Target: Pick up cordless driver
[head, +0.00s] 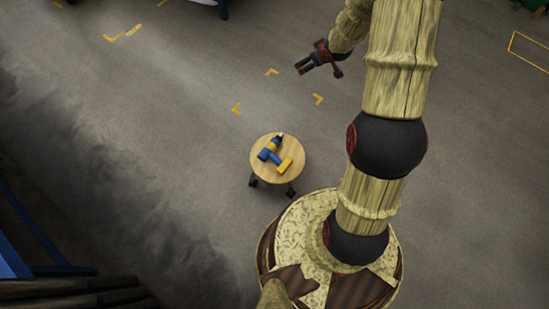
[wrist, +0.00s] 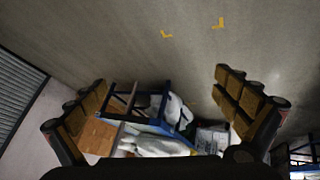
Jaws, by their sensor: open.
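The cordless driver (head: 268,150), blue and yellow with a dark tip, lies on its side on a small round wooden-topped stool (head: 258,171). My gripper (head: 300,68) is in the air, up and to the right of the stool in the head view, well apart from the driver. In the wrist view my gripper (wrist: 160,110) has its two fingers spread wide with nothing between them. The driver does not show in the wrist view.
The stool stands on dark legs just left of my base. Yellow corner marks (head: 236,108) lie on the open grey floor. A blue-framed rack (wrist: 165,105) with white bundles and a cardboard box (wrist: 97,136) show in the wrist view. Blue bars (head: 30,230) stand at the lower left.

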